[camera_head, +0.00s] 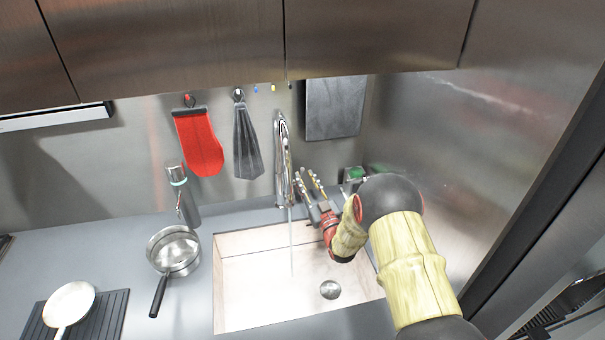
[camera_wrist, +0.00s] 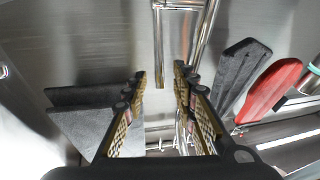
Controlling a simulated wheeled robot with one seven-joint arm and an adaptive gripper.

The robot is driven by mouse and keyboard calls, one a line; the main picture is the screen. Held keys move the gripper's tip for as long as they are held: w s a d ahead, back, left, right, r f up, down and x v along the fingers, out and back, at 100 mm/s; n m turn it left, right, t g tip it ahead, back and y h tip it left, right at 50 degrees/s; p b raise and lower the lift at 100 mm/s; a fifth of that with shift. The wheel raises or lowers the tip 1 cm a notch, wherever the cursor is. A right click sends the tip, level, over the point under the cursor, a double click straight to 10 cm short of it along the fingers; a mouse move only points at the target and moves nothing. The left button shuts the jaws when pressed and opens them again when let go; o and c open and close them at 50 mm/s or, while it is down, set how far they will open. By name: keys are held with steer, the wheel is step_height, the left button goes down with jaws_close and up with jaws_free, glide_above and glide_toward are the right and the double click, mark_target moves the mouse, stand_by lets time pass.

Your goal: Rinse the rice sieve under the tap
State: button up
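The chrome tap (camera_head: 283,160) stands at the back of the pale sink (camera_head: 250,245), and a thin stream of water (camera_head: 291,245) falls from it into the basin. My gripper (camera_head: 308,177) is just right of the tap, with its fingers apart and nothing seen between them. In the wrist view the tap (camera_wrist: 201,40) shows beyond the open fingers (camera_wrist: 160,75); I cannot tell whether they touch it. A round metal vessel (camera_head: 174,250) with a dark handle sits on the counter left of the sink. It may be the sieve, but no mesh is clear.
A red mitt (camera_head: 198,142), a grey cloth (camera_head: 247,143) and a dark board (camera_head: 335,108) hang on the back wall. A dispenser (camera_head: 182,195) stands behind the vessel. A pale pan (camera_head: 69,303) rests on a dark ridged mat. A steel wall (camera_head: 450,140) closes the right side.

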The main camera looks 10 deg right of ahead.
steer(key=v, duration=0.8)
